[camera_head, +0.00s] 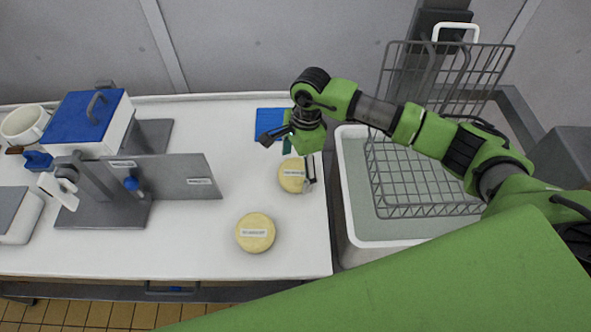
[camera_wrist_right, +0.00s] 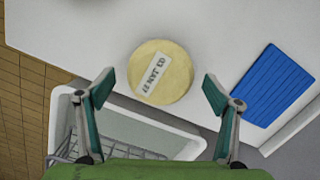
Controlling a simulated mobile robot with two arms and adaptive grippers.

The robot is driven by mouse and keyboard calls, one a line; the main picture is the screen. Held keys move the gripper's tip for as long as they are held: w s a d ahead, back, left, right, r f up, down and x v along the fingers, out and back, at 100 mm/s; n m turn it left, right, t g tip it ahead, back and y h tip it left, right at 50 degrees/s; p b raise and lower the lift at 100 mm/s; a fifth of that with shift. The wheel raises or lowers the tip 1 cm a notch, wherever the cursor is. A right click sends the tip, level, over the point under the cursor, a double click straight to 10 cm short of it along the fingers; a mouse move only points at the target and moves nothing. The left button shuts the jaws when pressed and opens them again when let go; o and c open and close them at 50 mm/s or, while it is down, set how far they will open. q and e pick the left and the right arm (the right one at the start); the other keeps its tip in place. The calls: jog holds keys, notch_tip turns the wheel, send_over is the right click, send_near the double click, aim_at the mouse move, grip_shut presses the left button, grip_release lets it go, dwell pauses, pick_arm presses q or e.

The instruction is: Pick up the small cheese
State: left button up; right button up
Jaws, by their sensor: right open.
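Two round yellow cheeses with white labels lie flat on the white table in the head view. The one nearer the right edge, at my gripper, looks smaller: the small cheese (camera_head: 290,184). The larger-looking cheese (camera_head: 247,243) lies nearer the front edge. My right gripper (camera_head: 289,160) is open and empty, pointing down over the small cheese and partly hiding its far side. In the right wrist view one labelled cheese (camera_wrist_right: 178,83) shows between and just beyond the fingertips (camera_wrist_right: 158,79), with gaps on both sides. My left gripper is not in view.
A blue mat (camera_head: 270,119) lies behind the small cheese; it also shows in the wrist view (camera_wrist_right: 272,87). A wire basket (camera_head: 430,180) sits over a pale basin right of the table (camera_head: 200,245). A grey metal stand (camera_head: 180,180) with a blue-lidded box is at left.

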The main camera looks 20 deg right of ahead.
jog(key=shift+a+f, duration=0.15)
jog(key=shift+f, duration=1.05)
jog(key=c, duration=1.5)
jog(key=shift+w, duration=0.1)
jog(key=shift+c, duration=0.2)
jog(key=shift+r, duration=0.15)
